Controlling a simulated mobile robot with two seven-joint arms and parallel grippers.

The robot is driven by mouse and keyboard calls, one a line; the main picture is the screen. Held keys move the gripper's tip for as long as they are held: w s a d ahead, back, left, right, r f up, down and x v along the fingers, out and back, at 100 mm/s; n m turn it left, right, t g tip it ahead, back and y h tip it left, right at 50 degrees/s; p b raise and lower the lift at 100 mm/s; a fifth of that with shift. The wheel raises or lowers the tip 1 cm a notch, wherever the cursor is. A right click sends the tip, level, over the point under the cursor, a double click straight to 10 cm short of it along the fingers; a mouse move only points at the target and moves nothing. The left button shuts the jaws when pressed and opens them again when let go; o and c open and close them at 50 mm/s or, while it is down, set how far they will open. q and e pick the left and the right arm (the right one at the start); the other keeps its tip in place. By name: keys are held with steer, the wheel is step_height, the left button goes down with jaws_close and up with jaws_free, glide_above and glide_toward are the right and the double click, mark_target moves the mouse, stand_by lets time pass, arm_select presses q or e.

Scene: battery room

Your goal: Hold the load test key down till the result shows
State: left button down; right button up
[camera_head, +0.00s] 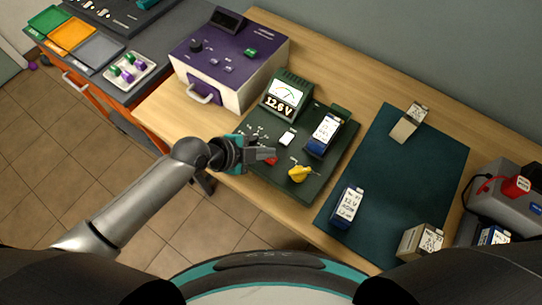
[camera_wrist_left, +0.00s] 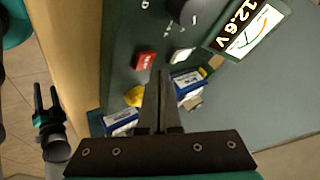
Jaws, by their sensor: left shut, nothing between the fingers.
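The dark green tester (camera_head: 316,187) stands on the wooden bench. Its meter (camera_head: 285,91) has a dial and a readout of 12.6 V, also seen in the left wrist view (camera_wrist_left: 246,25). A red key (camera_head: 271,161) sits on its panel near a white key (camera_head: 287,137); both show in the left wrist view, red (camera_wrist_left: 146,60) and white (camera_wrist_left: 181,55). I cannot read which is labelled load test. My left gripper (camera_head: 274,153) is shut and empty, over the panel close to the red key; contact cannot be told. My right gripper (camera_wrist_left: 46,99) shows open, off the bench.
A yellow knob (camera_head: 300,173) and a blue-and-white battery (camera_head: 325,133) are on the tester. A teal mat (camera_head: 385,180) holds several batteries. A purple-topped unit (camera_head: 228,50) stands behind left. A grey box with a red part (camera_head: 515,187) is at right.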

arm_select(q)
steer(key=shift+f, duration=0.1)
steer(key=shift+f+b, duration=0.35)
steer(key=shift+f+b, duration=0.35)
steer(key=shift+f, duration=0.05)
stand_by(1.9)
stand_by(1.5)
steer(key=shift+r+p, duration=0.7)
steer(key=shift+r, duration=0.15)
step_height(320, 180, up, 5)
steer(key=p, duration=0.4)
steer(key=shift+r+p, duration=0.1)
steer(key=shift+p, duration=0.25)
